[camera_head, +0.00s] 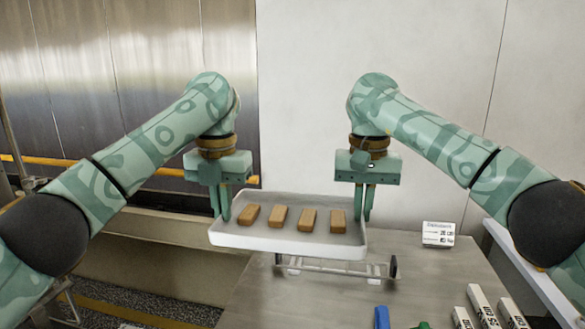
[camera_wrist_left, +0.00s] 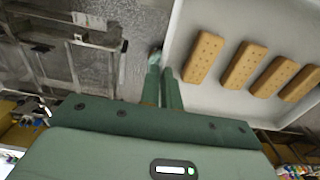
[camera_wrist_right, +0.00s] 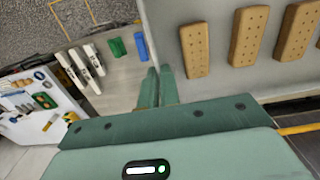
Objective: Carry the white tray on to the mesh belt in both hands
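The white tray (camera_head: 290,243) carries several brown biscuit-like bars (camera_head: 279,217) and appears raised over the steel table (camera_head: 300,300), tilted slightly. My left gripper (camera_head: 224,205) is shut on its left rim and my right gripper (camera_head: 364,205) on its right rim. The left wrist view shows the left fingers (camera_wrist_left: 162,88) close together at the tray wall (camera_wrist_left: 180,40). The right wrist view shows the right fingers (camera_wrist_right: 158,88) at the opposite wall (camera_wrist_right: 157,30). I cannot clearly make out the mesh belt's surface in these views.
A wire stand (camera_head: 335,268) with a dark round end is on the table below the tray. A white label card (camera_head: 438,234), white blocks (camera_head: 483,306) and a blue item (camera_head: 382,317) lie to the right. A steel machine (camera_head: 130,70) stands back left.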

